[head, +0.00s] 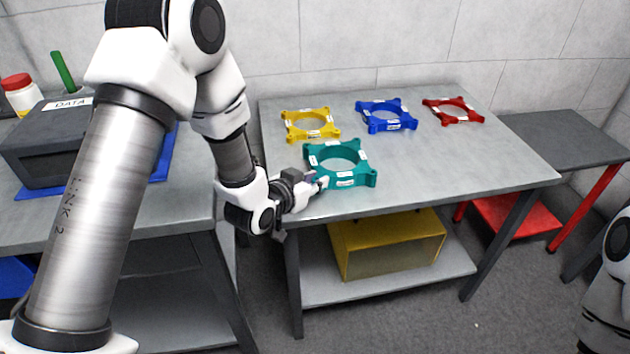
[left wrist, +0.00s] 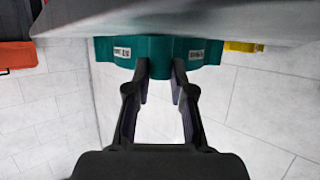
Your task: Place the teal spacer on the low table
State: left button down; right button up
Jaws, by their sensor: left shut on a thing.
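The teal spacer (head: 340,163) is a square frame with a round hole, corner lugs and white labels. It is at the front left of the grey middle table (head: 450,165); I cannot tell if it touches the top. My left gripper (head: 322,181) is shut on its near left part. In the left wrist view the fingers (left wrist: 160,78) close on the spacer's teal wall (left wrist: 150,50), between two labels. A lower dark-topped table (head: 565,140) with red legs, apparently the low table, stands at the right with its top clear. My right gripper is out of view.
Yellow (head: 311,136), blue (head: 388,128) and red (head: 453,118) spacers lie behind the teal one. A yellow box (head: 390,245) sits on the shelf below. A dark DATA box (head: 45,145) is on the left bench. The middle table's front right is free.

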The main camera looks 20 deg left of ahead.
pick_arm(q)
jog(key=c, duration=1)
grip_release()
jog(key=v, duration=0.7)
jog(key=shift+r+p, duration=0.15)
jog(key=shift+p, duration=0.25)
jog(key=s+r+p, duration=0.1)
jog(key=p, duration=0.1)
jog(key=s+r+p, duration=0.1)
jog(key=p, duration=0.2)
jog(key=shift+s+a+r, duration=0.1)
jog(key=shift+s+a, duration=0.15)
jog(key=shift+s, duration=0.1)
jog(key=s+f+n+g+y+p, duration=0.1)
jog(key=s+f+g, duration=0.3)
jog(key=s+f, duration=0.3)
jog(key=s+f+g+p, duration=0.2)
jog(key=s+f+g, duration=0.3)
jog(key=s+f, duration=0.2)
jog(key=s+f+n+g+y+p, duration=0.1)
jog(key=s+f+g, duration=0.3)
jog(key=s+f, duration=0.3)
jog(key=shift+s+n+y, duration=0.3)
jog(key=shift+s, duration=1.7)
